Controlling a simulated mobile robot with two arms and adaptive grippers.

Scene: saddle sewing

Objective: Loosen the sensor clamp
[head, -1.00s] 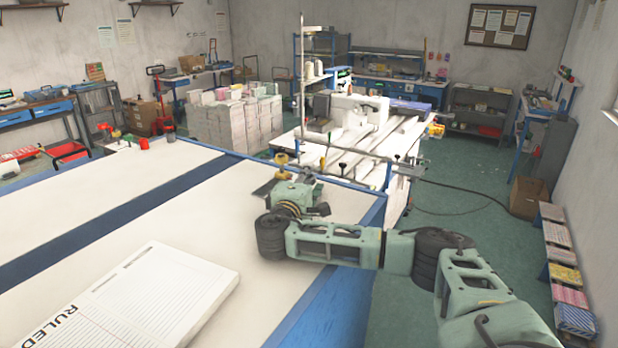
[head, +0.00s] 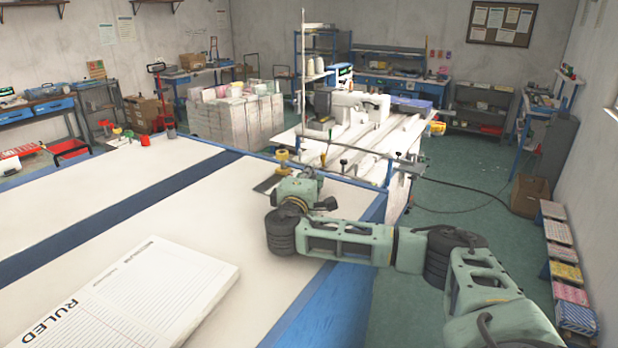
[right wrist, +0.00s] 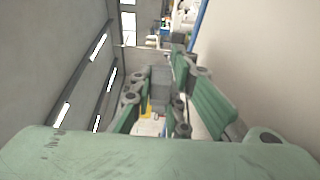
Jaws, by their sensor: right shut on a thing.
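My right gripper (head: 300,182) is over the far right part of the white table, at the near side of a thin horizontal rail (head: 362,184). It is shut on a small part there, which I take to be the sensor clamp; the gripper hides most of it. My left gripper is not in view.
A ruled pad (head: 150,290) lies on the white table (head: 200,210) at the near left. A white sewing machine (head: 360,106) stands beyond the rail. The table's middle is clear.

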